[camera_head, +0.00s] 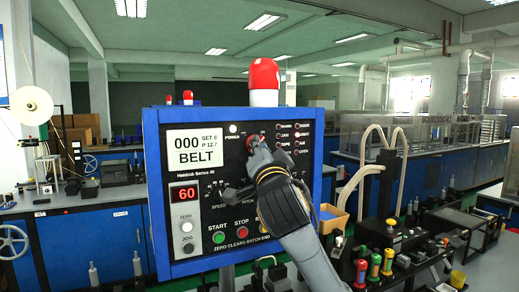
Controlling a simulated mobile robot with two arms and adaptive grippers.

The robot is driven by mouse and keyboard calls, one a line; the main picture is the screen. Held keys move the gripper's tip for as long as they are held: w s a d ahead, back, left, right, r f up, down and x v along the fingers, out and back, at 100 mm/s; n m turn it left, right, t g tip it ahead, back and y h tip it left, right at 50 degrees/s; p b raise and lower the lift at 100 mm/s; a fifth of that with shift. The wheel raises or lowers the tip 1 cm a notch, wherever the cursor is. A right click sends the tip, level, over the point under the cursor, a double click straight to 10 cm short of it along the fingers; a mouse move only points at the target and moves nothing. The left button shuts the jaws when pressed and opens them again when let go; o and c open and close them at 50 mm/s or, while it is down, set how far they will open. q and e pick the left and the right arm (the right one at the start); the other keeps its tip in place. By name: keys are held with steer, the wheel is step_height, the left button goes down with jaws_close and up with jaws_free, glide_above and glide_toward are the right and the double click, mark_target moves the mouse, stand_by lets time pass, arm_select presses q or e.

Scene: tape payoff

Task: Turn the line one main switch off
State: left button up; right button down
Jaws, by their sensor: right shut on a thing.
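The control panel (205,262) has a blue frame and a black face and stands in the middle of the view. The knob's exact angle is hidden. The display (196,153) reads 000 and BELT, and a red readout (185,194) shows 60. My left gripper is not in view.
Below my gripper are a green START button (219,238) and a red STOP button (241,233). A column of indicator lamps (297,141) is to the right. A red beacon (263,75) tops the panel. Benches with equipment (425,212) stand behind and to the right.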

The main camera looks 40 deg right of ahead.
steer(key=shift+d+f+n+t+y+b, duration=0.1)
steer(key=shift+n+t+y+b, duration=0.6)
steer(key=shift+n+y, duration=2.3)
steer(key=shift+d+r+n+t+y+b, duration=0.1)
steer(key=shift+n+t+y+b, duration=0.5)
steer(key=shift+n, duration=4.6)
steer(key=shift+d+f+n+t+y+b, duration=0.1)
steer(key=shift+n+t+y+b, duration=0.2)
steer(key=shift+n+y+b, duration=2.55)
steer(key=n+h+p, duration=0.1)
steer(key=n+p, duration=0.1)
steer(key=p, duration=0.1)
steer(key=shift+n+h, duration=0.35)
steer(key=c, duration=1.4)
jaws_free()
steer(key=shift+s, duration=0.1)
